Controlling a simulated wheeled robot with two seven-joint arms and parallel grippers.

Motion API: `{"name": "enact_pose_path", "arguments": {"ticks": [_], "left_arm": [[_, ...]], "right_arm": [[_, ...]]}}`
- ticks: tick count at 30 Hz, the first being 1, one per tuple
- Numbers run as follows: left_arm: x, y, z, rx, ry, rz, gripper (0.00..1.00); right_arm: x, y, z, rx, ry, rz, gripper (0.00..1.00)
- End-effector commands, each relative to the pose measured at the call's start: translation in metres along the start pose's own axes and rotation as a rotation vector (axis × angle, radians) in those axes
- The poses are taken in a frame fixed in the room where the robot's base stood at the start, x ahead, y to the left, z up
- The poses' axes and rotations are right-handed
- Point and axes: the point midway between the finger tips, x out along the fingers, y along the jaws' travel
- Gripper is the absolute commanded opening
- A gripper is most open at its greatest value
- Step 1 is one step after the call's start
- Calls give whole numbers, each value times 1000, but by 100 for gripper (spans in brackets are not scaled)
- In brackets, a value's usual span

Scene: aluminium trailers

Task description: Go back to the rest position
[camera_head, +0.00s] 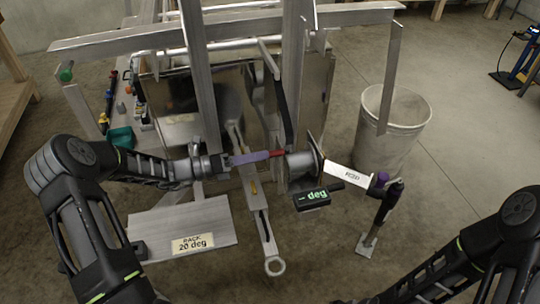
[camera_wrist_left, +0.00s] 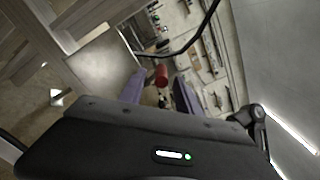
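My left gripper (camera_head: 247,158) reaches in from the left, with its lilac fingers pointing right, near the middle of the head view. A red handle (camera_head: 276,153) is just beyond the fingertips. In the left wrist view, the left gripper's fingers (camera_wrist_left: 160,90) stand apart. The red handle (camera_wrist_left: 162,75) shows in the gap between them, narrower than the gap. I cannot tell whether it touches a finger.
Aluminium trailer beams (camera_head: 200,80) stand close to the left gripper. A "BACK 20 deg" plate (camera_head: 180,225), a display reading "– deg" (camera_head: 313,196) and a post with a foot plate (camera_head: 367,245) are nearby. A grey bucket (camera_head: 392,128) stands right. The right floor is mostly clear.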

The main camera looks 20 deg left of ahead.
Motion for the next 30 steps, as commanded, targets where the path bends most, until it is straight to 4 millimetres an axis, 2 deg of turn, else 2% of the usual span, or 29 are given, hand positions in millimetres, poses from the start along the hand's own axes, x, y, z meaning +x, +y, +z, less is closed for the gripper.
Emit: {"name": "enact_pose_path", "arguments": {"ticks": [3,6,23,26,29,30], "left_arm": [[-17,1,-1,1,0,0,40],[-25,1,-1,1,1,1,40],[-25,0,-2,1,5,0,40],[-20,1,-12,14,31,6,40],[-9,4,-36,50,99,21,40],[-3,5,-52,76,143,29,40]], "right_arm": [[4,1,0,-1,1,-1,36],[5,1,-1,-1,1,-2,36],[4,1,-1,-1,2,-2,36],[4,1,-1,-1,2,-2,36],[4,1,-1,-1,2,-2,36],[4,1,-1,-1,2,-2,36]]}}
